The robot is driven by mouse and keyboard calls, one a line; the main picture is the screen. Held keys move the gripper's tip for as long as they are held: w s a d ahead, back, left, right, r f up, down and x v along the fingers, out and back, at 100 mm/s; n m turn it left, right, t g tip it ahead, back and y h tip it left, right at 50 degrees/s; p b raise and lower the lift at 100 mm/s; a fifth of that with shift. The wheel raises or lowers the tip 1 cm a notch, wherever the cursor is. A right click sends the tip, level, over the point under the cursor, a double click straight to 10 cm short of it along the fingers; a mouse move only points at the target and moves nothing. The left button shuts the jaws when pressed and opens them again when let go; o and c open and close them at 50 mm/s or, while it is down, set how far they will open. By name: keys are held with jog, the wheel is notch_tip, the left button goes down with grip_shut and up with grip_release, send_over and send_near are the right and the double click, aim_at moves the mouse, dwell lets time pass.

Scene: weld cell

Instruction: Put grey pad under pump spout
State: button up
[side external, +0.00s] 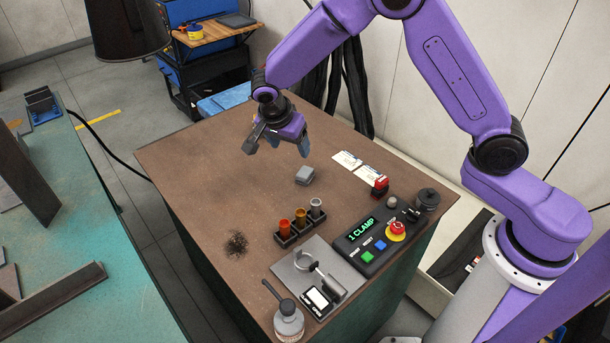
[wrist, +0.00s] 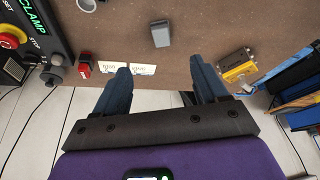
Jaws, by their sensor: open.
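The grey pad (side external: 305,175) is a small light-grey block lying on the brown bench top (side external: 200,180), in the middle. It also shows in the wrist view as a grey block (wrist: 160,34) near the top centre. The pump bottle (side external: 288,325) stands at the bench's front corner in the side view, its dark spout (side external: 270,288) pointing up-left; the pad is well away from it. My gripper (side external: 277,147) is above the bench, beyond the pad in the side view. Its fingers (wrist: 160,66) are apart and empty, with the pad ahead of the gap in the wrist view.
A grey plate with a clamp (side external: 310,262), a vial rack (side external: 300,228) and a control panel (side external: 378,240) lie between pad and panel side. White cards (side external: 356,168) and a red switch (side external: 380,184) lie right of the pad. The bench's left area is clear apart from a dark patch.

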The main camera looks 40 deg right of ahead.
aim_at(302, 175)
jog(key=x, duration=1.6)
jog(key=shift+f, duration=0.15)
jog(key=c, duration=1.2)
